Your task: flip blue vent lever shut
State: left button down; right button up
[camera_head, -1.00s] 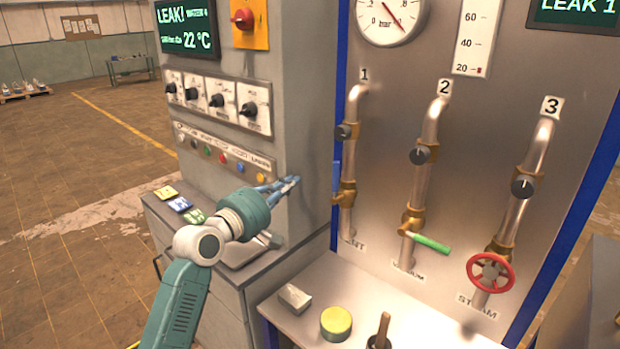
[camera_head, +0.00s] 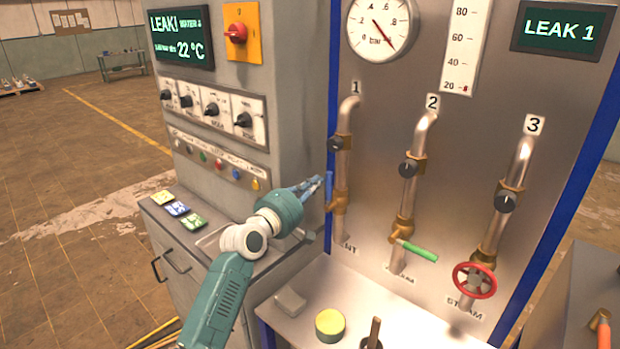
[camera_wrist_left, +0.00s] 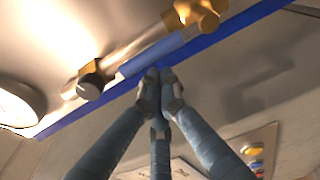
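The blue vent lever (camera_head: 329,190) stands upright along the left side of pipe 1, rising from a brass valve (camera_head: 339,205). In the left wrist view the lever (camera_wrist_left: 152,56) lies parallel to the pipe, just beyond my fingertips. My left gripper (camera_head: 317,184) is just left of the lever at mid-height. Its three fingers are drawn together at the tips (camera_wrist_left: 160,82) with nothing seen between them. I cannot tell whether the tips touch the lever. My right gripper is not in view.
A green-handled lever (camera_head: 418,251) is on pipe 2 and a red handwheel (camera_head: 475,280) on pipe 3. The grey control cabinet (camera_head: 292,100) stands close behind my left gripper.

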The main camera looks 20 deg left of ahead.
pick_arm(q)
jog(key=shift+w+a+f, duration=0.1)
jog(key=shift+w+f, duration=0.05)
jog(key=shift+d+m+b, duration=0.35)
jog(key=shift+m, duration=0.05)
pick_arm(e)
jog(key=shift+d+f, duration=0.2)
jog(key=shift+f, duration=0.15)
